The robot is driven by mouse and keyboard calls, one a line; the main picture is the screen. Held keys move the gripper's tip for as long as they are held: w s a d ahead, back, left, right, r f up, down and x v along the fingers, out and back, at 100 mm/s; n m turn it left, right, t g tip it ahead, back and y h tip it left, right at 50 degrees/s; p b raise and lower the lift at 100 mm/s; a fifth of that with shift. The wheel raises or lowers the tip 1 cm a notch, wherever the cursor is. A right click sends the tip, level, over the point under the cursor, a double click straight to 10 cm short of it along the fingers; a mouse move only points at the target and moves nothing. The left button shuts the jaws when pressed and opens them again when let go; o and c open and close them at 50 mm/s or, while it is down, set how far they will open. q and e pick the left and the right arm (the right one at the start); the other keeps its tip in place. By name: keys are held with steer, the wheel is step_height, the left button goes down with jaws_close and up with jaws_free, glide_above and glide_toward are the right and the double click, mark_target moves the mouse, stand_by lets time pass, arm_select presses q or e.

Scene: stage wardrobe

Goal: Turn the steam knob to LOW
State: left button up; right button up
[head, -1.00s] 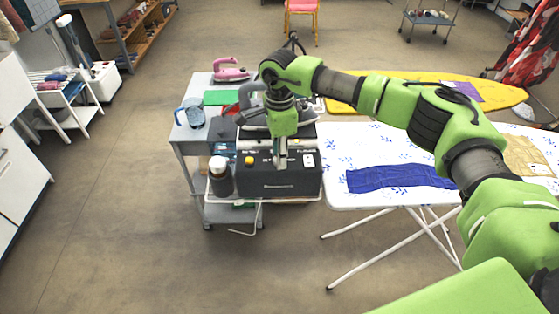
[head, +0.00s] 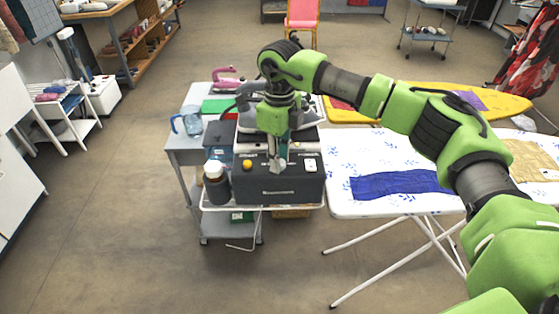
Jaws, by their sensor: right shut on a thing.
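The steam station is a dark grey box (head: 296,187) on the grey cart, with a sloped control panel on its front top. My right gripper (head: 278,168) points down at the middle of the panel, between these two. Its fingers are shut on a small part there, presumably the steam knob, which they hide. I cannot read the knob's pointer or the LOW mark. My left gripper is out of view.
An iron (head: 250,122) sits on top of the station. A dark bottle with a white cap (head: 216,182) stands close at its left. A blue jug (head: 187,122) and a pink iron (head: 228,78) are on the cart. An ironing board (head: 345,205) with blue cloth adjoins at right.

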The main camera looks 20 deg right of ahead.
steer(key=shift+w+r+m, duration=0.1)
steer(key=shift+r+m, duration=0.05)
steer(key=shift+m, duration=0.15)
steer(key=o, duration=1.1)
step_height(320, 180, up, 12)
stand_by(0.5)
